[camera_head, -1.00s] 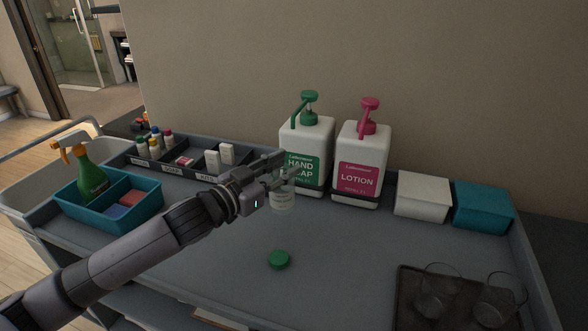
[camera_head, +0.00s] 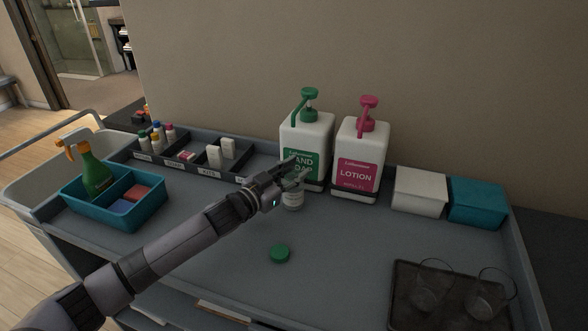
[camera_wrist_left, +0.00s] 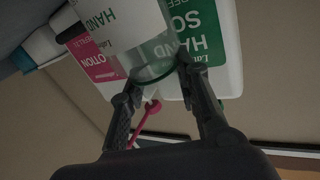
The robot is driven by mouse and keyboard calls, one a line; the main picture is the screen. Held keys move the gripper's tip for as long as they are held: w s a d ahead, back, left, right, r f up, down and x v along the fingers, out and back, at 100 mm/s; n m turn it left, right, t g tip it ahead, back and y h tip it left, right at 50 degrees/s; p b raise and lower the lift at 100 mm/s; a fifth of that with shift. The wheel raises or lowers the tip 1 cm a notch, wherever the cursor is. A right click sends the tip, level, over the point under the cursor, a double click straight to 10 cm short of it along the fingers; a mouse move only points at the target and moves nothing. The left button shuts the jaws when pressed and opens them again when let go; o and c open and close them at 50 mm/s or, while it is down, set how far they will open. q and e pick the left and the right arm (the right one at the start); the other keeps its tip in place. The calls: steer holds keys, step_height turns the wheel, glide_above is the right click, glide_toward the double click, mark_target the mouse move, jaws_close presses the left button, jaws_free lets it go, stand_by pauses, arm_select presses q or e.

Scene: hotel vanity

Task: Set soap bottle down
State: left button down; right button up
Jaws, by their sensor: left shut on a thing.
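The small clear soap bottle (camera_head: 292,198) with a white label is in front of the large hand soap dispenser. My left gripper (camera_head: 295,172) is shut on its upper part, and the fingers partly hide it. The bottle looks upright; I cannot tell whether its base touches the cart top. In the left wrist view the bottle (camera_wrist_left: 112,22) is between the two fingers (camera_wrist_left: 156,82), its label reading "HAND". A green cap (camera_head: 280,254) lies on the cart top nearer to me. My right gripper is not in view.
The hand soap dispenser (camera_head: 305,135) and lotion dispenser (camera_head: 358,155) stand close behind. White (camera_head: 419,191) and teal (camera_head: 477,202) boxes are right of them. A dark tray (camera_head: 400,300) holds glasses. A teal caddy (camera_head: 115,212) and divided organizer (camera_head: 200,176) are left.

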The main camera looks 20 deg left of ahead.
arm_select(q)
steer(key=shift+f, duration=0.1)
steer(key=c, duration=1.2)
jaws_free()
steer(key=b+v, duration=0.2)
steer(key=v, duration=1)
steer(key=shift+b, duration=0.4)
steer(key=shift+w, duration=0.1)
